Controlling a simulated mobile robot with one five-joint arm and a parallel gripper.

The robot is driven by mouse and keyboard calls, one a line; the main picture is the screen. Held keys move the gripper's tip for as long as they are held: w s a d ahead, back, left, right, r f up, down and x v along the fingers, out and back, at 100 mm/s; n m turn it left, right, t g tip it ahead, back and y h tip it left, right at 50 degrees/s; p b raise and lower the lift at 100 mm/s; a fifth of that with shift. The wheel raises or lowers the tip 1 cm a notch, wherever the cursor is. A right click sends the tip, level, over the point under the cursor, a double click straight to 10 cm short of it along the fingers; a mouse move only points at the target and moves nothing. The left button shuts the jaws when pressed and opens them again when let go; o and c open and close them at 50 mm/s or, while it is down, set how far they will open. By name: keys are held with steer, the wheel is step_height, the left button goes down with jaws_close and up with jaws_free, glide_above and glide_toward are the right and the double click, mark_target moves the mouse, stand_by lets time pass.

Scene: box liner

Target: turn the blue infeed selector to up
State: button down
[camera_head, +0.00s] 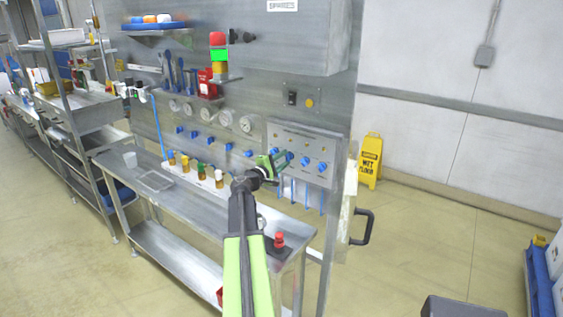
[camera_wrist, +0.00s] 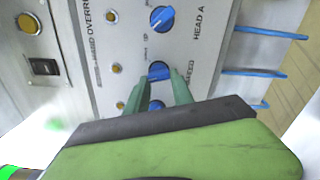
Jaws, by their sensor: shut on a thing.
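The blue infeed selector (camera_wrist: 158,71) is a round knob on the grey control panel (camera_wrist: 190,55), beside lettering that partly reads "FEED". In the wrist view my gripper (camera_wrist: 159,84) has one green finger on each side of this knob, shut on it. In the head view my gripper (camera_head: 278,159) reaches the left part of the panel (camera_head: 335,142) and hides most of the knob there. I cannot clearly read which way the knob's pointer faces.
Another blue knob (camera_wrist: 161,19) sits beside "HEAD A"; one more (camera_wrist: 157,105) is partly hidden by my gripper. Blue hooks (camera_wrist: 262,32) stick out beside the panel. Below are a steel bench (camera_head: 190,200) and several small bottles. A yellow wet-floor sign (camera_head: 370,160) stands right.

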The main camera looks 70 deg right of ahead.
steer(key=n, duration=0.5)
steer(key=shift+d+n, duration=0.1)
steer(key=shift+n, duration=0.2)
stand_by(0.4)
steer(key=c, duration=1.1)
jaws_free()
steer(key=v, duration=1.7)
steer(key=shift+a, duration=0.35)
